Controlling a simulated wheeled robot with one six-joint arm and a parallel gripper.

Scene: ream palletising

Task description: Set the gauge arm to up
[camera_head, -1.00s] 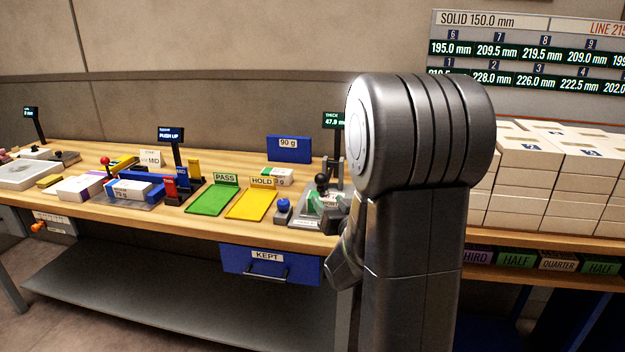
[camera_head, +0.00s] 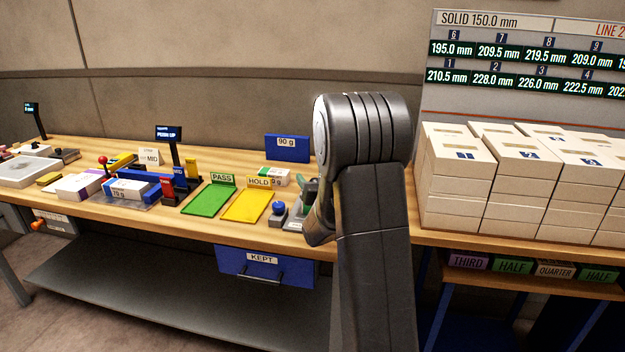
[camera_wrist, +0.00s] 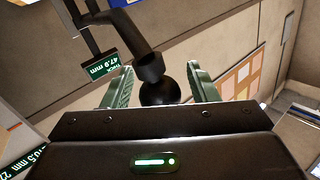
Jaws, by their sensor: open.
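In the wrist view, the gauge arm (camera_wrist: 135,35) is a dark bent bar with a socket, and a round black knob (camera_wrist: 160,92) sits at its end. My gripper (camera_wrist: 160,84) is open, with one green finger on each side of the knob and a narrow gap showing on both sides. The gauge's display (camera_wrist: 101,65) reads 47.9 mm and appears upside down in this view. In the head view, my gripper (camera_head: 309,192) is at the gauge's place on the bench, and my arm hides most of the gauge.
Yellow HOLD (camera_head: 249,205) and green PASS (camera_head: 209,200) mats lie farther left. A blue 90 g bin (camera_head: 288,149) stands behind. Stacked white reams (camera_head: 455,180) fill the bench right of my arm.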

